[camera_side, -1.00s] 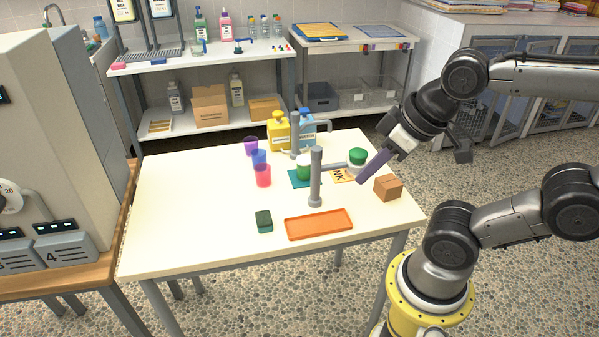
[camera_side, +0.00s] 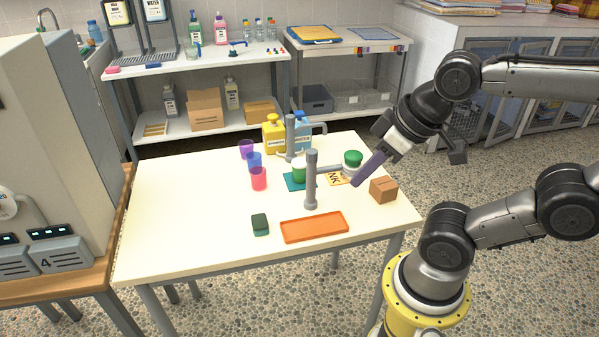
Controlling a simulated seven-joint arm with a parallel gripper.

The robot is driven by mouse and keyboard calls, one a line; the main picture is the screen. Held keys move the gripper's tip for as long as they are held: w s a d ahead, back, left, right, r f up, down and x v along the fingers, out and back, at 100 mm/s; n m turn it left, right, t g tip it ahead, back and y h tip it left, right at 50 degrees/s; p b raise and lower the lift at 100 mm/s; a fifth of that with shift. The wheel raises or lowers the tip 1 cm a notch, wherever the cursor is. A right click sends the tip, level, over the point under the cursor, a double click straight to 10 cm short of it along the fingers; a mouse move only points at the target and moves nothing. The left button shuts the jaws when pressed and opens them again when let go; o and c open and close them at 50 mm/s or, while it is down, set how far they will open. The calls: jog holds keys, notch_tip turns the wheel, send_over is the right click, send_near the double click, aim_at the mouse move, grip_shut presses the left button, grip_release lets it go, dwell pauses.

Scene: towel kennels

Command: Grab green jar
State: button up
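A grey post with a side arm (camera_side: 311,185) rises left of my gripper. A cardboard box (camera_side: 383,190) sits to its right, and a card marked NK (camera_side: 335,179) lies below the jar. An orange tray (camera_side: 314,227) is in front. The table's left part is clear.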

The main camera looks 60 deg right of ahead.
jog(key=o, duration=1.4)
